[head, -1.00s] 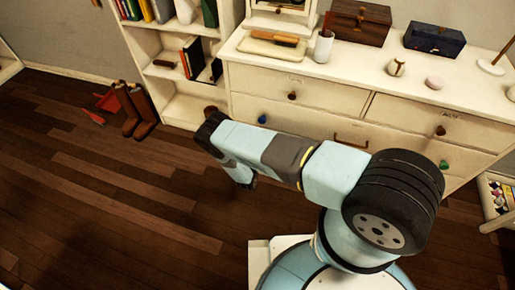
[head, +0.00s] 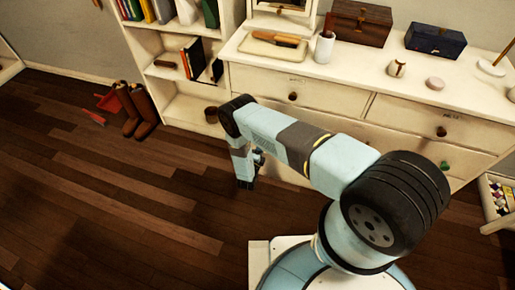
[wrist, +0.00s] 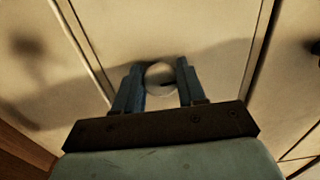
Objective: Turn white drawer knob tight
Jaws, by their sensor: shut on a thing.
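In the wrist view a round white knob (wrist: 160,77) stands on a pale drawer front (wrist: 205,35). The two blue fingers of my gripper (wrist: 160,84) are shut on the knob, one on each side. The knob's lower part and base are partly hidden, and I cannot tell how tight it sits. In the head view the white dresser (head: 335,100) stands ahead, and my arm covers its lower left part. The white knob and my fingertips cannot be made out there.
The dresser also has dark knobs (head: 441,131) and a green knob (head: 444,165). Boxes and small items stand on its top. A bookshelf (head: 180,85) is to the left, with brown boots (head: 140,108) on the floor. A crate (head: 497,202) is at right. Open wooden floor lies left.

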